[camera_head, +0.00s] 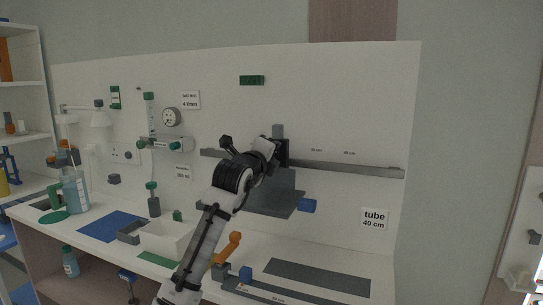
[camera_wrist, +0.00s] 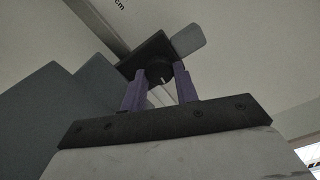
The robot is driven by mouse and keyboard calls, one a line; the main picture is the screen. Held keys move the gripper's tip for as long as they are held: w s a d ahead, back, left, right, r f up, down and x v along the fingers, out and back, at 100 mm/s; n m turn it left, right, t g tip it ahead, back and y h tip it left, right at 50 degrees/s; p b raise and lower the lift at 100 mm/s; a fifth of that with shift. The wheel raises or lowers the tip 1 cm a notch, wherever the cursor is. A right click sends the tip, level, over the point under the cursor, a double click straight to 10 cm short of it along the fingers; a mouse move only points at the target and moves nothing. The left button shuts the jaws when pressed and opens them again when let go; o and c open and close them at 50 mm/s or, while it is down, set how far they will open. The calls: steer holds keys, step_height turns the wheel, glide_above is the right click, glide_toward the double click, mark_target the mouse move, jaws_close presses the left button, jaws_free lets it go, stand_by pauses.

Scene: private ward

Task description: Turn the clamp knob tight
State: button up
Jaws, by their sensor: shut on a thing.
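The clamp knob (camera_wrist: 159,72) is dark and round with a white mark line, seen in the wrist view. My gripper (camera_wrist: 161,82) has its two purple fingers on either side of the knob, shut on it. The knob sits on a dark clamp block (camera_wrist: 145,52) on the grey rail (camera_wrist: 97,22). In the head view, my gripper (camera_head: 272,154) is at the dark clamp (camera_head: 283,151) on the wall rail (camera_head: 345,169); my wrist hides the knob there. Whether the knob is tight cannot be told.
A "tube 40 cm" label (camera_head: 374,219) is on the panel. An orange handle (camera_head: 229,246) stands on the counter beside my arm.

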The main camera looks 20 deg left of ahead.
steer(key=shift+a+f+m, duration=0.1)
steer(key=shift+f+m, duration=0.05)
steer(key=shift+m, duration=2.15)
steer(key=o, duration=1)
steer(key=s+b, duration=0.2)
steer(key=s, duration=0.5)
steer(key=s+b, duration=0.2)
steer(key=s, duration=0.5)
steer(key=shift+a, duration=0.2)
